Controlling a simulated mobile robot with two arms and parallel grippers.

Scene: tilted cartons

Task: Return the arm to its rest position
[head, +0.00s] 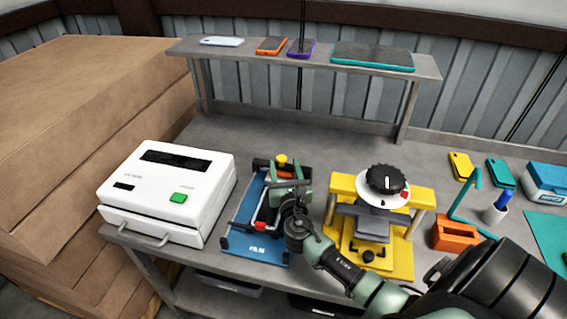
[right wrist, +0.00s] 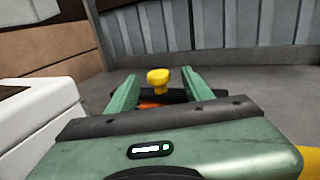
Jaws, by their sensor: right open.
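My right arm (head: 345,267) comes in from the lower right of the head view. Its green gripper (head: 288,188) is over the blue fixture (head: 250,247), which stands on the bench between a white box and a yellow press. In the right wrist view the gripper's two fingers (right wrist: 160,88) are apart, with a yellow knob (right wrist: 158,79) showing between and beyond them. The same yellow knob (head: 282,160) shows at the back of the fixture in the head view. I see nothing held, though the arm hides part of the fixture. My left gripper is not in view.
The white box (head: 168,190) with a green button is close on the left. The yellow press (head: 400,258) with a black dial is close on the right. A raised shelf (head: 225,50) with several phones spans the back. Stacked cartons (head: 75,120) stand at far left.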

